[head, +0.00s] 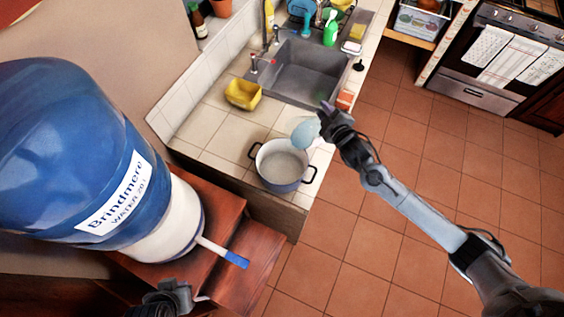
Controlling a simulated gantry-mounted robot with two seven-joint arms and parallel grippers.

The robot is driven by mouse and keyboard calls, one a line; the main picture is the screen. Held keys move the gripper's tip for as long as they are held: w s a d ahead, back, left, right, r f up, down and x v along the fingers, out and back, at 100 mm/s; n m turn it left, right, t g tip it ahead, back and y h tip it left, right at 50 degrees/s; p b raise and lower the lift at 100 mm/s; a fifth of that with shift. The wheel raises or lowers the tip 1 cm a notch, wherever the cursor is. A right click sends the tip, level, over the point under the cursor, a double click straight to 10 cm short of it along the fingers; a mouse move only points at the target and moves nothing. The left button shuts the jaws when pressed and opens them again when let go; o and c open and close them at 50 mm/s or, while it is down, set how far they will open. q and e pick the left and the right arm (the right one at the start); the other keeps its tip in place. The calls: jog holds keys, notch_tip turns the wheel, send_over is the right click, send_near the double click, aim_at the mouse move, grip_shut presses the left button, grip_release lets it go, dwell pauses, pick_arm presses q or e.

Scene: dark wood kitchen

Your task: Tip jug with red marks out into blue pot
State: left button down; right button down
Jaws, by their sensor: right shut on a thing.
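The blue pot (281,183) stands on the tiled counter near its front corner, with a pale inside and two dark side handles. My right gripper (325,121) is shut on a small light-blue jug (305,133), above and beside the pot's upper right rim. The jug looks tilted towards the pot; I cannot make out red marks on it or its contents. My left gripper (172,299) is at the bottom edge, below the water bottle, and its fingers are too unclear to tell open from shut.
A large blue water bottle (70,150) on a white base with a spout fills the left side over wooden steps (252,258). A yellow tub (243,94) stands on the counter behind the pot. The sink (305,72) lies further back. Open tiled floor is at right.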

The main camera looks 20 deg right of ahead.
aim_at(318, 113)
jog(key=shift+a, duration=0.1)
jog(key=shift+a+r+n, duration=0.1)
jog(key=shift+r+n, duration=0.15)
jog(key=shift+n, duration=0.05)
jog(key=shift+s+a+r+n+t+b, duration=0.15)
jog(key=shift+a+r+n+t+b, duration=0.25)
jog(key=shift+r+b, duration=0.15)
jog(key=shift+a+r+h, duration=0.15)
jog(key=shift+h, duration=0.15)
dwell(0.5)
jog(key=shift+s+a+b, duration=0.1)
jog(key=shift+a+b, duration=0.1)
jog(key=shift+b, duration=0.2)
dwell(0.4)
jog(key=shift+a+n, duration=0.1)
jog(key=shift+n, duration=0.3)
jog(key=shift+s+a+b, duration=0.15)
jog(key=shift+a+b, duration=0.05)
jog(key=shift+b, duration=0.35)
dwell(0.4)
jog(key=shift+a+t, duration=0.15)
jog(key=shift+t, duration=0.15)
dwell(0.4)
jog(key=shift+s+a+n+b, duration=0.1)
jog(key=shift+a+n+b, duration=0.05)
jog(key=shift+n+b, duration=0.3)
